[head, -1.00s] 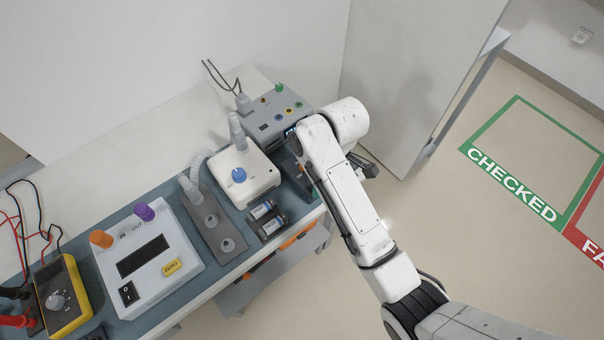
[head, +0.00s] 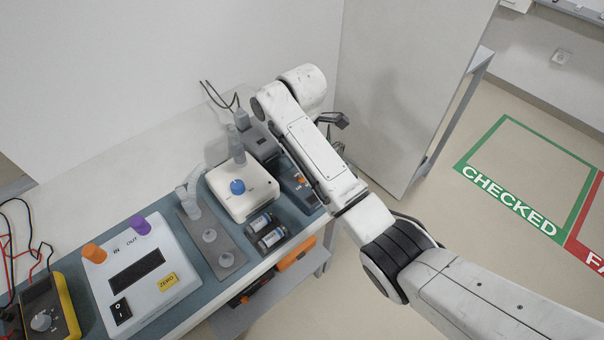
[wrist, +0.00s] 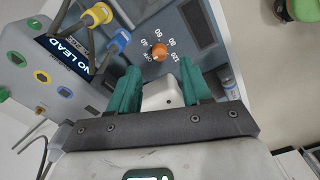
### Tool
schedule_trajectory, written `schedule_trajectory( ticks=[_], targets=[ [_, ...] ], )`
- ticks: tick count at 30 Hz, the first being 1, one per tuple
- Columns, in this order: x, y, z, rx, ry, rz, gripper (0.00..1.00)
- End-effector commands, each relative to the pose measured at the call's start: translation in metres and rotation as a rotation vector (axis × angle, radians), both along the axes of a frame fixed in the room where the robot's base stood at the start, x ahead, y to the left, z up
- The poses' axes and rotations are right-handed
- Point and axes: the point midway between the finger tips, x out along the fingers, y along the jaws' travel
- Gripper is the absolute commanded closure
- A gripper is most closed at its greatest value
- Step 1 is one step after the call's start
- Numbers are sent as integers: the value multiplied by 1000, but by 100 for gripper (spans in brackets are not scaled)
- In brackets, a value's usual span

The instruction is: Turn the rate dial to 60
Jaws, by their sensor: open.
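The rate dial (wrist: 159,52) is a small orange knob on a dark grey panel in the wrist view. White numbers curve around it, with 60, 80 and 120 among them. I cannot make out its exact setting. My gripper (wrist: 160,72) has two teal fingers, spread apart and empty. The knob shows beyond the gap between the fingertips, apart from them. In the head view the dark panel (head: 297,190) is partly covered by my arm, and my fingers are hidden there.
A grey monitor reading NO LEAD (wrist: 68,60), with yellow and blue plugs, is left of the fingers in the wrist view. In the head view, a white box with a blue knob (head: 237,187) and two cylinders (head: 265,231) stand close by. Open floor lies to the right.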

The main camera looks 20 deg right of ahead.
Motion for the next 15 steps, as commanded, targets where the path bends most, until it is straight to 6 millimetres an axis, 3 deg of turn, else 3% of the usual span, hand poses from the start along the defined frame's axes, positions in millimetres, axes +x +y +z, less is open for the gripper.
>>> schedule_trajectory(
  ticks=[6,15],
  targets=[
    [0,0,-34,0,1,-1,51],
    [0,0,-51,1,-1,-1,51]
  ],
)
